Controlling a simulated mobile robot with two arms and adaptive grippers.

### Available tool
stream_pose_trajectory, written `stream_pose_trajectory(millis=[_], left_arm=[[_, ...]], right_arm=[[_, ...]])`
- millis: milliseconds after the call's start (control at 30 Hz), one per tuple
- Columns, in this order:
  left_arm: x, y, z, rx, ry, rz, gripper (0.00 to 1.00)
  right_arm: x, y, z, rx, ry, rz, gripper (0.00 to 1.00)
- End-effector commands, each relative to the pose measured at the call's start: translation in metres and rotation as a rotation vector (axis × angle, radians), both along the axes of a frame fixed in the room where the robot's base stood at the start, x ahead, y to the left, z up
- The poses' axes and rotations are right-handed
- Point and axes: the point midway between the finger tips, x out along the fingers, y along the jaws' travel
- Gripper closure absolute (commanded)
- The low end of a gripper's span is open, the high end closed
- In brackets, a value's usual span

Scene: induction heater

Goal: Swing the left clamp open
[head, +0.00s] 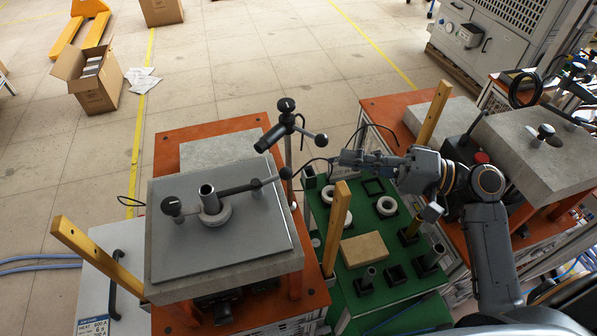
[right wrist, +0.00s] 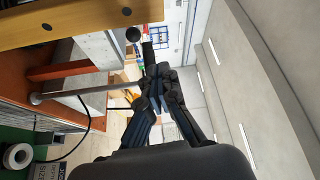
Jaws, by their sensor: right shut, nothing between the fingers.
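The left clamp has a slim upright post (head: 288,152) at the right edge of the left heater, topped by a black head with knobs (head: 286,105). A dark bar (head: 245,187) lies across the grey plate and the ring, with a round knob at each end. My right gripper (head: 346,159) is shut and empty, to the right of the post and apart from it in the head view. In the right wrist view, its fingers (right wrist: 160,76) overlap the end of the post (right wrist: 85,92); contact cannot be told. My left gripper is not in view.
A green table (head: 400,285) with rings, sockets and a tan block (head: 364,250) lies below my right arm. Yellow bars (head: 337,226) rise beside the left heater's slab (head: 165,285). A second heater slab (head: 535,150) stands at the right.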

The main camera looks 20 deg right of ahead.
Motion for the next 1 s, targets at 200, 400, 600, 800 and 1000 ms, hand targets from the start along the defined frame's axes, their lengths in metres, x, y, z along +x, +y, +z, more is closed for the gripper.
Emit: stream_pose_trajectory(millis=[200, 400, 600, 800, 1000], left_arm=[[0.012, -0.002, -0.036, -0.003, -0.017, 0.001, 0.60], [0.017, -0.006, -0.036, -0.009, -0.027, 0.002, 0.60], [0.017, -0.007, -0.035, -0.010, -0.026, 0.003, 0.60], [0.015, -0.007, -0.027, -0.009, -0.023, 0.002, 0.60], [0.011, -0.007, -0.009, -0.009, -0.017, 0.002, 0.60]], right_arm=[[0.000, 0.000, -0.036, 0.000, -0.001, 0.000, 1.00], [0.000, 0.000, -0.037, 0.000, -0.001, 0.000, 1.00], [0.000, 0.000, -0.037, 0.000, 0.000, 0.000, 1.00], [0.006, 0.012, -0.032, 0.003, -0.001, 0.000, 1.00], [0.023, 0.043, -0.028, 0.005, -0.001, 0.001, 1.00]])
